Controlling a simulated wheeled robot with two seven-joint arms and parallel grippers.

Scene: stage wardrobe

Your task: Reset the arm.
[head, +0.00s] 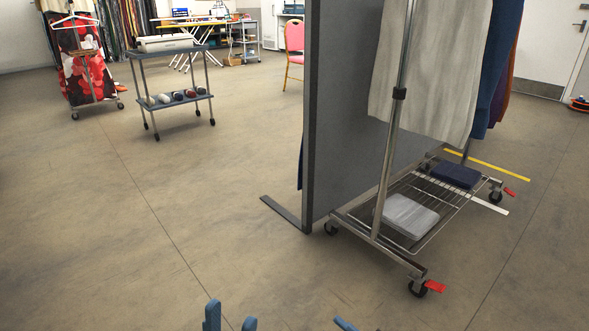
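My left gripper (230,319) shows at the bottom edge of the head view, left of the middle. Its two blue fingertips stand apart with bare floor between them, so it is open and empty. A blue tip of my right gripper (345,324) just shows at the bottom edge, right of the middle. The rest of it is out of the picture, so I cannot tell whether it is open or shut. Both arms are below the view.
A grey partition (345,110) and a wheeled clothes rail (388,150) with folded cloths on its wire shelf stand ahead right. A dark trolley (170,102) stands farther back left, near a garment rack (82,75). The floor ahead left is clear.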

